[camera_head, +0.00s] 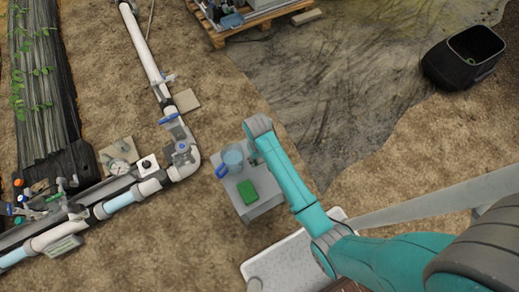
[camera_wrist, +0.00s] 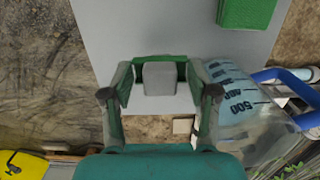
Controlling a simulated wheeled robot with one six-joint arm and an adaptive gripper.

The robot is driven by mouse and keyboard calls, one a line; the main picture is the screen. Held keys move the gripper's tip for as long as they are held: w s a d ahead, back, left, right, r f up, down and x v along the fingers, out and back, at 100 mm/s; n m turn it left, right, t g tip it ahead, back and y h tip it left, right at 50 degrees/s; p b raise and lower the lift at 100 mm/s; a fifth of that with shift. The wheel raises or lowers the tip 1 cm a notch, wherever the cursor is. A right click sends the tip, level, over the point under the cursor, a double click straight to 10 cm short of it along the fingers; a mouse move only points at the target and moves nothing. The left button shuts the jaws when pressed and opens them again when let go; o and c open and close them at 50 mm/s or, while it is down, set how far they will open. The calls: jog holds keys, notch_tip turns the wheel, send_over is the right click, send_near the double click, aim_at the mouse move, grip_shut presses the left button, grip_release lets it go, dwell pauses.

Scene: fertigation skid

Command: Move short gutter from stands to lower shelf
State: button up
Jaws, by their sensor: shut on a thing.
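My gripper (camera_wrist: 160,80) points down over a small light-grey table. Its fingers are closed on the sides of a small grey block-like piece (camera_wrist: 160,80), near the table's edge. I cannot tell whether this piece is part of a larger thing. In the head view, my gripper (camera_head: 252,158) is mostly hidden by the wrist, beside a clear jug. I cannot make out a short gutter, its stands or a lower shelf for certain in either view.
The table (camera_head: 258,207) carries a green block (camera_head: 248,192) and the clear jug (camera_head: 232,158) with a blue handle, close to my gripper. White pipes (camera_head: 145,45) run at left. A black bin (camera_head: 465,57) stands at the upper right. Bare ground lies between.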

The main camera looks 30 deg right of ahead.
aim_at(260, 162)
jog(key=shift+f, duration=1.85)
jog(key=shift+f, duration=0.1)
jog(key=o, duration=1.2)
jog(key=shift+c, duration=0.2)
jog(key=r, duration=0.8)
jog(key=w+r, duration=0.1)
jog(key=r, duration=0.3)
jog(key=shift+r, duration=0.1)
